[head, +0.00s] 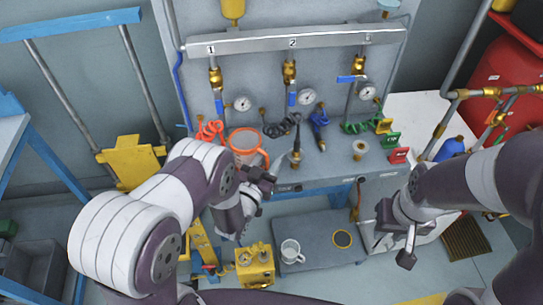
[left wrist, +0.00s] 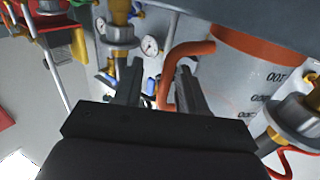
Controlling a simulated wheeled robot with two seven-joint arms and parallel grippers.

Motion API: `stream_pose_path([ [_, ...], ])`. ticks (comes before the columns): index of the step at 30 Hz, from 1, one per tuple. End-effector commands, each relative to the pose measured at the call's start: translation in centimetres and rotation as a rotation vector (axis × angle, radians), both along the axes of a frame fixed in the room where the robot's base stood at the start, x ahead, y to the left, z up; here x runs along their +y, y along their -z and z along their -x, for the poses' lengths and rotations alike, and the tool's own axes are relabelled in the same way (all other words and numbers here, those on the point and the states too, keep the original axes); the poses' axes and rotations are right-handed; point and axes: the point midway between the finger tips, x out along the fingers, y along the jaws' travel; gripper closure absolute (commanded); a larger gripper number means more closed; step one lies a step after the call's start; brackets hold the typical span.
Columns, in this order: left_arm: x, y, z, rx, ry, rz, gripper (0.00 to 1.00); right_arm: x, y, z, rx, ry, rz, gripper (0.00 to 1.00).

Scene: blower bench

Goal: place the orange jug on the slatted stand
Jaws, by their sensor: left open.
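The orange jug (head: 243,139) stands on the back bench, its lower part hidden by my left gripper and arm. In the left wrist view its pale, marked body (left wrist: 240,75) has an orange rim and an orange handle (left wrist: 168,85). My left gripper (left wrist: 160,72) is open, its fingers apart close to the handle; I cannot tell whether they touch it. In the head view my left gripper (head: 260,180) is just below the jug. My right gripper (head: 397,235) hangs empty at the right. A brown slatted piece (head: 466,241) lies low at the right; it may be the slatted stand.
Valves, gauges and coloured hoses line the back of the bench (head: 335,160). A white mug (head: 291,252) sits on a low grey platform (head: 320,228). A yellow box (head: 255,265) stands beside it. A red tank (head: 505,75) and brass pipes are at the right.

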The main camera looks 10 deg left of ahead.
Motion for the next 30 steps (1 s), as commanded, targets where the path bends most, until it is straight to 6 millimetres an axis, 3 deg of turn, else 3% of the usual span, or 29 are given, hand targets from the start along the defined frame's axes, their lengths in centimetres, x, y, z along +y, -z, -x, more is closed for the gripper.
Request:
stream_pose_path([
  [6, 1.6, 0.1, 5.6, 0.004, -0.002, -0.001, 0.59, 0.0, 0.1, 0.0, 0.001, 0.000, 0.000, 0.68],
  [12, 2.7, 0.1, 9.5, 0.003, -0.002, -0.001, 0.59, 0.0, 0.2, 0.0, 0.001, 0.000, 0.000, 0.68],
  [13, 2.8, 0.1, 9.8, 0.002, -0.002, -0.001, 0.62, 0.0, 0.2, 0.0, 0.001, 0.000, 0.000, 0.68],
  [14, 2.8, -0.1, 10.0, 0.002, -0.001, -0.001, 0.72, 0.0, 0.0, 0.0, 0.001, 0.000, 0.000, 0.68],
  [16, 3.0, -3.1, 9.2, -0.047, -0.004, 0.003, 0.76, 0.0, -1.2, 0.0, 0.001, 0.000, 0.000, 0.68],
  [18, 3.1, -7.9, 8.0, -0.046, -0.008, -0.011, 0.76, 0.0, -2.9, 0.0, 0.001, 0.000, 0.000, 0.68],
  [20, 3.2, -9.2, 8.0, 0.042, -0.008, -0.037, 0.76, 0.0, -3.6, 0.0, 0.000, 0.000, 0.000, 0.68],
  [22, 3.3, -8.8, 9.0, 0.174, -0.007, -0.069, 0.76, 0.0, -3.8, 0.0, 0.000, 0.000, 0.000, 0.68],
  [25, 3.5, -5.5, 11.0, 0.351, 0.000, -0.102, 0.76, 0.0, -3.2, 0.0, 0.001, 0.000, 0.000, 0.68],
  [30, 2.6, -3.4, 8.1, 0.381, 0.001, -0.108, 0.76, 0.0, -3.0, 0.0, 0.001, 0.000, 0.000, 0.68],
])
